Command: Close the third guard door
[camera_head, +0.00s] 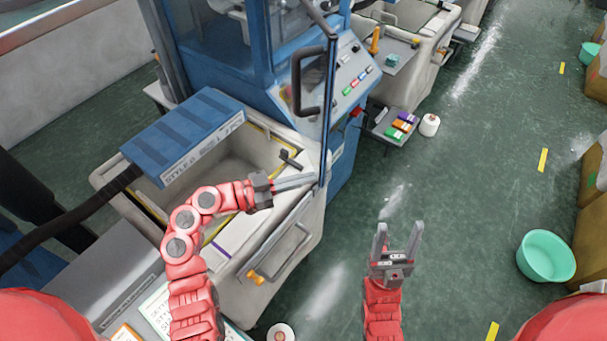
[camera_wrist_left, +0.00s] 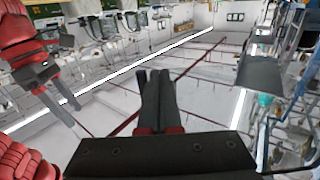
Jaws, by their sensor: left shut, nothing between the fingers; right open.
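The guard door (camera_head: 329,110) is a clear panel with a dark frame and a black handle (camera_head: 297,82), on the blue knitting machine. It stands swung out from the machine front and is seen nearly edge-on. My left gripper (camera_head: 316,177) is shut and empty, with its fingertips at the lower end of the door's frame; I cannot tell whether they touch. Its closed fingers also show in the left wrist view (camera_wrist_left: 156,95). My right gripper (camera_head: 398,240) is open and empty above the green floor, and also shows in the left wrist view (camera_wrist_left: 65,105).
A blue cover (camera_head: 185,135) lies over the pale bin (camera_head: 280,240) below the machine. A control panel (camera_head: 350,75) with coloured buttons is beside the door. A side tray (camera_head: 390,125) holds coloured boxes. A teal basin (camera_head: 545,256) stands on the floor at right, with open floor between.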

